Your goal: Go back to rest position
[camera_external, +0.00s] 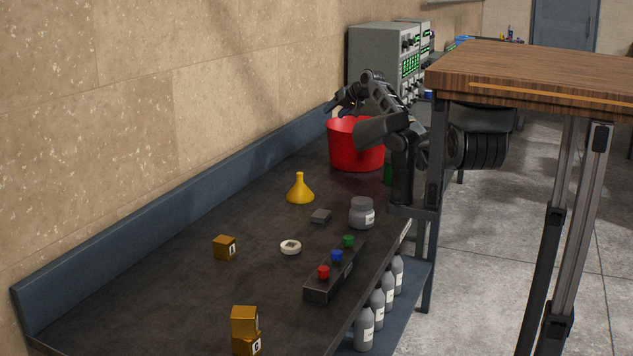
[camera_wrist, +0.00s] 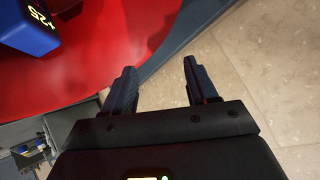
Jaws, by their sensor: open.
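My gripper (camera_wrist: 158,72) is open in the wrist view, with nothing between its two dark fingers. In the external view my arm reaches over the red bucket (camera_external: 350,155) at the far end of the dark bench, and my gripper (camera_external: 341,106) is just above the bucket's rim, partly hidden by the arm. The wrist view shows the red bucket (camera_wrist: 100,55) large beneath the left finger. A blue block (camera_wrist: 25,28) with pale digits on it shows in the bucket at the upper left.
The bench (camera_external: 170,305) holds a yellow funnel (camera_external: 300,191), a grey jar (camera_external: 361,215), orange cubes (camera_external: 224,247) and a three-button box (camera_external: 325,287). Grey instruments (camera_external: 377,58) stand behind the bucket. A wall borders the bench's left; a wooden-topped table (camera_external: 545,70) stands at right.

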